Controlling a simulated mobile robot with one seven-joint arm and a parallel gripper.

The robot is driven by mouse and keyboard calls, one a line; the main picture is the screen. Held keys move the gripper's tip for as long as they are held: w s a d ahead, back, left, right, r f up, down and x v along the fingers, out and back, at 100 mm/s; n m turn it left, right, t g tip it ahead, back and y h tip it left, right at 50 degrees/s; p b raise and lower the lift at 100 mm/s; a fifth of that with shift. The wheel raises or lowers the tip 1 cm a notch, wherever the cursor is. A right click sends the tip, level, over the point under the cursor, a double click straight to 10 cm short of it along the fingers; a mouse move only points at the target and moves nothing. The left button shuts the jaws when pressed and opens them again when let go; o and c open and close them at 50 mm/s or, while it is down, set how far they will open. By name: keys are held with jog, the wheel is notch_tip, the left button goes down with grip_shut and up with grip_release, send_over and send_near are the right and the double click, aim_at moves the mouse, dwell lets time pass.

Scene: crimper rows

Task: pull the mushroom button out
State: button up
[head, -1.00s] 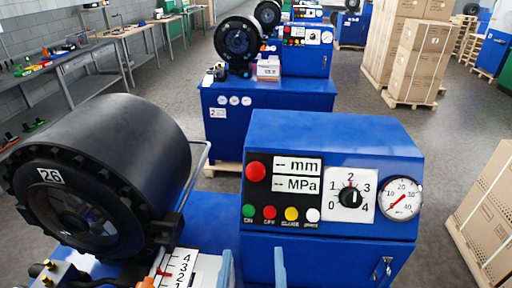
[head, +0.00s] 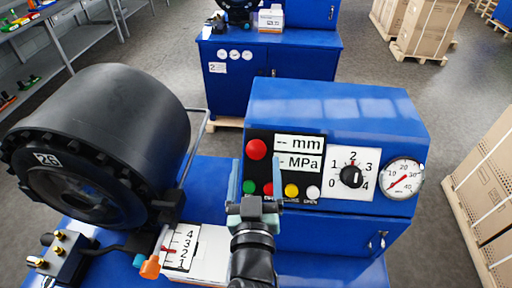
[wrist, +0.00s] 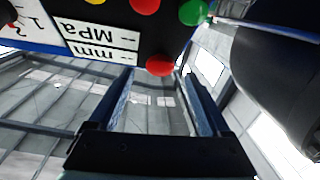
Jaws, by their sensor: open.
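The red mushroom button (head: 257,149) is at the upper left of the black control panel (head: 262,168) on the blue crimper cabinet. My gripper (head: 256,172) is open and empty in front of the panel, its fingers pointing at it. In the head view the button shows just above and between the fingertips. The wrist view is upside down; there the button (wrist: 160,65) lies between the lines of the two fingers (wrist: 159,76), close to their tips. I cannot tell whether the tips reach beside it. My gripper partly hides the small buttons below.
A small green button (head: 249,187), a yellow (head: 291,190) and a white one (head: 313,192) sit below. A selector knob (head: 351,175) and gauge (head: 404,178) are to the right. The black crimper head (head: 130,130) stands left, with a numbered scale (head: 181,247) near it.

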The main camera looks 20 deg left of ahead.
aim_at(256, 154)
jog(key=shift+p+x, duration=0.6)
jog(key=shift+x, duration=1.05)
jog(key=shift+c, duration=0.2)
grip_shut()
